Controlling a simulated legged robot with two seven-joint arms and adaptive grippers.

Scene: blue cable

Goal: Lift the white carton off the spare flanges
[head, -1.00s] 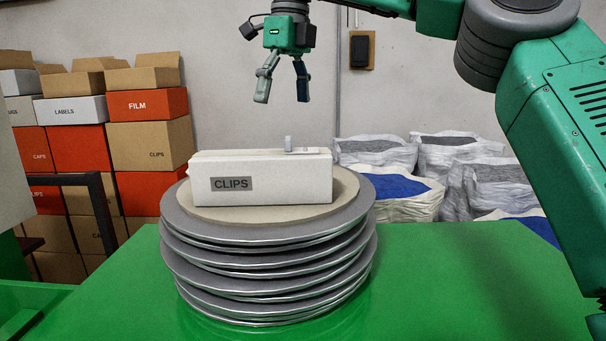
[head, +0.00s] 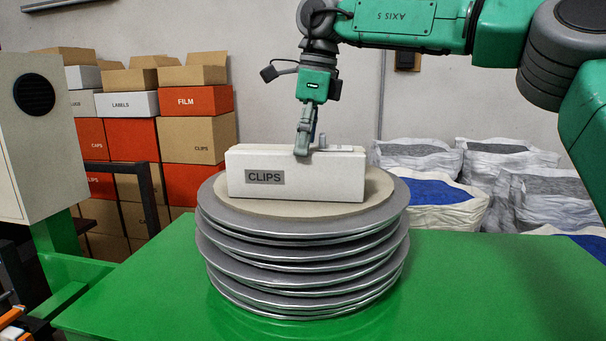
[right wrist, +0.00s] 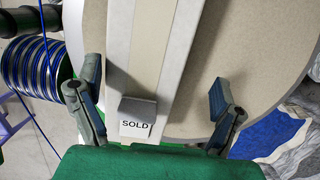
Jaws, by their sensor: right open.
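The white carton (head: 300,175), marked CLIPS, lies on a beige disc (head: 385,195) on top of the stack of grey spare flanges (head: 305,275). A small grey tab stands on its top, and the right wrist view shows it beside a SOLD label (right wrist: 135,130). My right gripper (head: 305,148) points down at the carton's top, right of its middle. In the right wrist view the open fingers (right wrist: 155,85) lie on either side of the carton (right wrist: 178,50), with gaps showing. Touch cannot be told. My left gripper is out of view.
The flanges stand on a green table (head: 470,285), clear to their right. Stacked boxes (head: 195,140) stand behind left, bulk bags (head: 430,200) behind right. A pale cabinet (head: 35,140) is at the left. The right wrist view shows a blue cable spool (right wrist: 35,70).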

